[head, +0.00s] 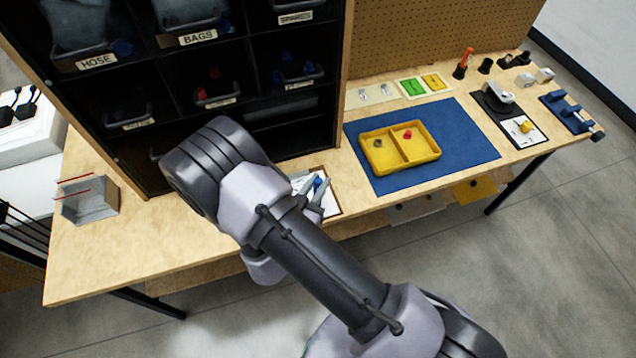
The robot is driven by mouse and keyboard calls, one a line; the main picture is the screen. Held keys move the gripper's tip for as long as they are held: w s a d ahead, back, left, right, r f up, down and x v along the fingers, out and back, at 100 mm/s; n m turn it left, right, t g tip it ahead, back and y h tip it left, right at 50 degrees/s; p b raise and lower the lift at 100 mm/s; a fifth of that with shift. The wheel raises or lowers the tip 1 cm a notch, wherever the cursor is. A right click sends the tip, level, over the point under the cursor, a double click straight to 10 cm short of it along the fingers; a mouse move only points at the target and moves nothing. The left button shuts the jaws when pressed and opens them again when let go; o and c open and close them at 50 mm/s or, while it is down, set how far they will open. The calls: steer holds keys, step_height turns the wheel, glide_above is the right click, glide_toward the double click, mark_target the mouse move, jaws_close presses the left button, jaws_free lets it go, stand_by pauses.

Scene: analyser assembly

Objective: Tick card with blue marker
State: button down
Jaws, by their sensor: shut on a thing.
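My gripper (318,196) is at the table's front edge, partly hidden behind my own arm. It is shut on the blue marker (318,182), of which only a small blue part shows between the fingers. The card (302,184) is white and lies on a brown-edged board (333,203) under and around the gripper. Most of the card's face is hidden by the gripper and arm, so I cannot tell whether the marker tip touches it or whether there is a mark.
A dark shelf with labelled bins (215,92) stands behind my arm. To the right, a yellow two-part tray (372,165) sits on a blue mat (465,150). A grey box with red rods (92,203) stands at the left. The wooden table (130,235) is clear at the front left.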

step_height(320, 180, up, 7)
steer(key=p, duration=0.4)
steer(key=shift+p, duration=0.35)
stand_by(0.3)
